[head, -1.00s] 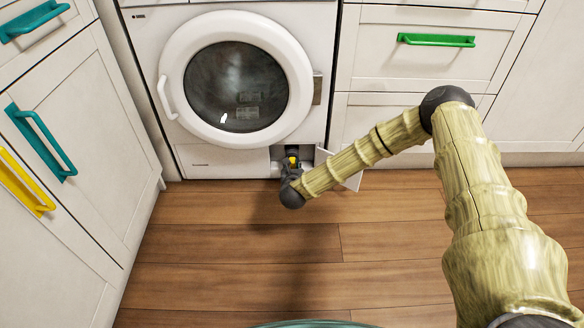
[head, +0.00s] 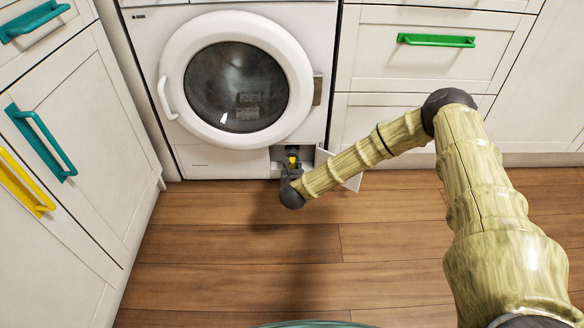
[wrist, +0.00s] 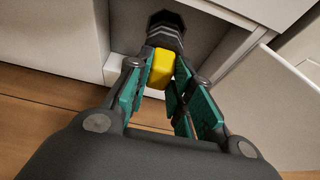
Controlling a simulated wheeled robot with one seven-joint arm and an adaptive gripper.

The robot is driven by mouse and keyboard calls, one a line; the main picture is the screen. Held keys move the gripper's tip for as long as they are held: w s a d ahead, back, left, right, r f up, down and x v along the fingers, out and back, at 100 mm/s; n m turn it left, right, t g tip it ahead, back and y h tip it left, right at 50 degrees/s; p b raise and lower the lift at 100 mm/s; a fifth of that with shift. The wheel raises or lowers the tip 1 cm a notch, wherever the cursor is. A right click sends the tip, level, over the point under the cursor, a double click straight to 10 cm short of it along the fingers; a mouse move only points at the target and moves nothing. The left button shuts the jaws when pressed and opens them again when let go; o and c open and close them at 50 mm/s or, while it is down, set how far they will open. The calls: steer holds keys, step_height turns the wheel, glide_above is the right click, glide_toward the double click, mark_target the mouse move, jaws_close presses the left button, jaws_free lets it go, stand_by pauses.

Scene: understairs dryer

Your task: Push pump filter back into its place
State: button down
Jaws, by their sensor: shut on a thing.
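The pump filter has a yellow grip (wrist: 160,69) and a dark ribbed body (wrist: 168,36). Its grip also shows as a small yellow spot in the head view (head: 293,160), at the low opening of the white washer-like machine (head: 232,158). My gripper (wrist: 161,74) is shut on the yellow grip, with its teal-padded fingers on either side. The filter's body points away from my gripper into the compartment (wrist: 212,28). How far it sits in its seat I cannot tell. In the head view my gripper (head: 291,170) is just in front of the opening, partly hidden by the wrist.
The small compartment flap (head: 352,182) stands open to the right, close to my arm; it also shows in the wrist view (wrist: 262,100). White cabinets with a teal handle (head: 40,143) are at left. The wooden floor (head: 230,240) in front is clear.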

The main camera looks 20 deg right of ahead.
mark_target(292, 156)
steer(key=shift+w+d+b, duration=0.35)
steer(key=shift+w+b, duration=0.1)
steer(key=shift+w, duration=0.7)
steer(key=shift+w+d+b, duration=0.3)
steer(key=shift+w+b, duration=0.2)
steer(key=shift+w, duration=0.6)
steer(key=shift+w+d+b, duration=0.35)
steer(key=shift+w+b, duration=0.1)
steer(key=shift+w, duration=0.7)
stand_by(0.8)
steer(key=c, duration=1.2)
jaws_free()
steer(key=shift+o, duration=0.2)
steer(key=shift+s+a+r, duration=0.1)
steer(key=shift+s+r, duration=0.05)
steer(key=shift+s, duration=0.2)
steer(key=shift+p+v, duration=1.75)
steer(key=shift+v, duration=1.25)
steer(key=shift+s+r, duration=0.1)
steer(key=shift+s, duration=0.1)
